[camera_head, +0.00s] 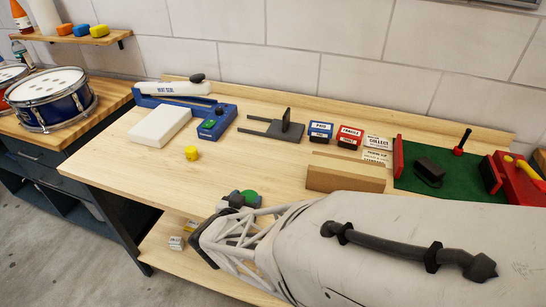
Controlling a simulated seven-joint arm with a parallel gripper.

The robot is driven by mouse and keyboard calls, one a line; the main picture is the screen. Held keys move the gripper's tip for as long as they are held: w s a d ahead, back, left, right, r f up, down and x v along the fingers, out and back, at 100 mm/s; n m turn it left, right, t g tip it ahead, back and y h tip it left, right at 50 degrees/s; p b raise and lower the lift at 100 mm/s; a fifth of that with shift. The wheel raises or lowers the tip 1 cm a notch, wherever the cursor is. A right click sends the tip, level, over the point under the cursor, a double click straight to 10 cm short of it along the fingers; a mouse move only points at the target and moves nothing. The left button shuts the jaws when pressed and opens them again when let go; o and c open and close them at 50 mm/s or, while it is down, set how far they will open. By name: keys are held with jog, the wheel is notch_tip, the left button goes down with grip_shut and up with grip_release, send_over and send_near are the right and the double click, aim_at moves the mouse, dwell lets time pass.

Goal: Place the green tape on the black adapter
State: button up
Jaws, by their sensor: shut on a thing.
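The green tape (251,195) is a small round green thing near the bench's front edge. My gripper (243,198) is shut on it, with dark finger parts around it. Part of the tape is hidden by my gripper, and I cannot tell whether it touches the bench. The black adapter (430,168) is a dark block with a dark cable beside it. It lies on a green mat (405,158) at the right of the bench, well to the right of my gripper and farther back.
A wooden block (345,173) stands between my gripper and the mat. Red blocks (398,157) edge the mat. Bare bench surrounds the yellow cylinder.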

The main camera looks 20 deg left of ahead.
jog(key=shift+f, duration=0.2)
jog(key=o, duration=0.9)
jog(key=shift+d+v, duration=0.2)
jog(key=shift+v, duration=3.7)
